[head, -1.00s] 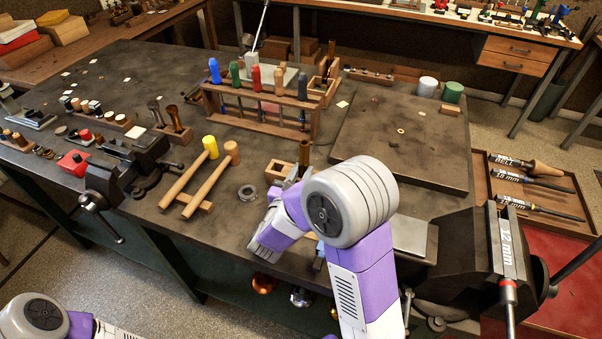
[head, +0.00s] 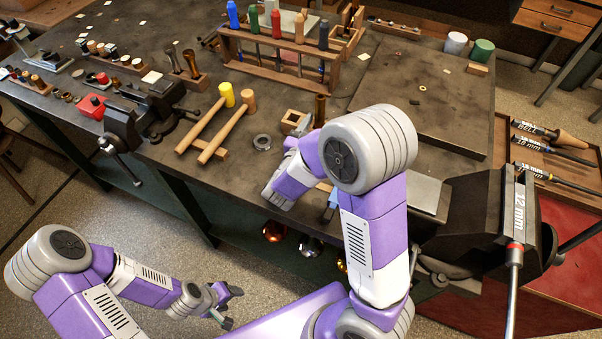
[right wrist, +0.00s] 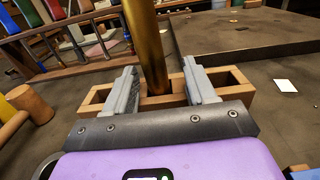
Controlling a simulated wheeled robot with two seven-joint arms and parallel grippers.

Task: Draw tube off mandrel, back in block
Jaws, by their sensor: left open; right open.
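A brass tube (head: 320,108) stands upright in a small wooden block (head: 292,119) near the front middle of the bench. In the right wrist view the tube (right wrist: 147,45) rises from the block (right wrist: 240,98), between the two spread fingers of my right gripper (right wrist: 162,72). Those fingers are open and appear apart from the tube. In the head view my right arm hides most of that gripper. A steel mandrel labelled 12 mm (head: 514,265), with a red band, is at the vise on the right; I see no tube on it. My left gripper (head: 230,306) is open and empty, over the floor before the bench.
The large vise (head: 470,222) stands at the bench's right front corner. Two mallets (head: 213,125) lie left of the block, with a dark ring (head: 262,142) beside them. A tool rack (head: 280,62) stands behind. More mandrels lie in a tray (head: 562,180) at right.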

